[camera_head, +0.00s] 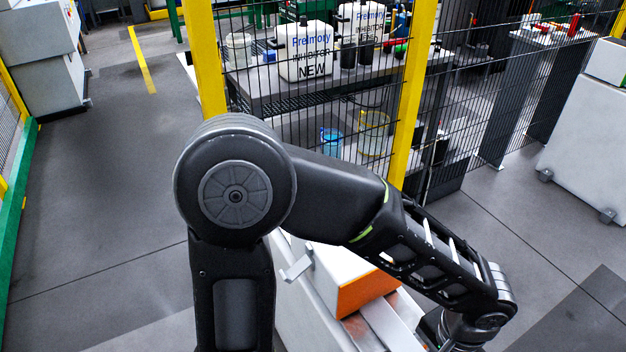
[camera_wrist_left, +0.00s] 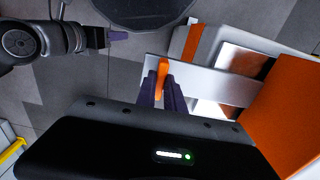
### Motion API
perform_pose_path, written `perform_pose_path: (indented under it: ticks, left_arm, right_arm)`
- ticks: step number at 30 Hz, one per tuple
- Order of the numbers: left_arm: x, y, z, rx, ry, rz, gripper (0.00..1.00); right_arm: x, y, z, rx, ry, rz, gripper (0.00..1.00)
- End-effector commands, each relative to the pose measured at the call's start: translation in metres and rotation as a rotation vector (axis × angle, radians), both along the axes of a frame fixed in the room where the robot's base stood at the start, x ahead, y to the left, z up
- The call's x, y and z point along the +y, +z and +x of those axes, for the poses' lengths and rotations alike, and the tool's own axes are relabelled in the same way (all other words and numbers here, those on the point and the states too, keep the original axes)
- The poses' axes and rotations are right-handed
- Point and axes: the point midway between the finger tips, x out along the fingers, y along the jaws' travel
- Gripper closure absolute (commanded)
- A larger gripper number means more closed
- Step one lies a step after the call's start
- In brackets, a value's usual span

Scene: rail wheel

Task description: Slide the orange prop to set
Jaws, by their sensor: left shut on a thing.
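In the left wrist view, the orange prop (camera_wrist_left: 162,70) is a small upright orange piece at the edge of a long pale metal rail (camera_wrist_left: 212,84). My left gripper (camera_wrist_left: 170,86), with dark purple fingers, is shut on it; the fingers hide its lower part. In the head view my arm hides this gripper and the prop. Another gripper of mine (camera_wrist_left: 117,36), with a purple tip, shows at the upper left of the wrist view, apart from the rail. Its finger gap cannot be made out.
A white box with an orange face (camera_head: 368,292) stands beside metal plates (camera_head: 388,322) in the head view. The orange face also fills the right of the wrist view (camera_wrist_left: 285,115). A mesh fence with yellow posts (camera_head: 412,95) stands behind. Floor at left is clear.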

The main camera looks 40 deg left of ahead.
Motion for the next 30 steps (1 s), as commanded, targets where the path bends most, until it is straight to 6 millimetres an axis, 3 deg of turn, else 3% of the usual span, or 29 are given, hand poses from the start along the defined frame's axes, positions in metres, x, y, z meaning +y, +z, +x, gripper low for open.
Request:
perform_pose_path:
  ticks: [17, 18, 28, 30]
  left_arm:
    - [-0.021, 0.000, -0.005, -0.002, -0.002, -0.003, 1.00]
    - [-0.021, 0.001, -0.005, -0.002, -0.001, -0.003, 0.85]
    - [-0.020, 0.000, -0.005, -0.001, 0.000, -0.001, 0.58]
    - [-0.020, 0.000, -0.006, -0.001, 0.000, 0.000, 0.56]
  right_arm:
    - [0.000, -0.006, 0.000, 0.000, 0.000, 0.000, 0.64]
    - [0.000, -0.006, 0.000, 0.000, 0.000, 0.000, 0.64]
    - [0.000, -0.006, 0.000, 0.000, 0.000, 0.000, 0.64]
    - [0.000, -0.006, 0.000, 0.000, 0.000, 0.000, 0.64]
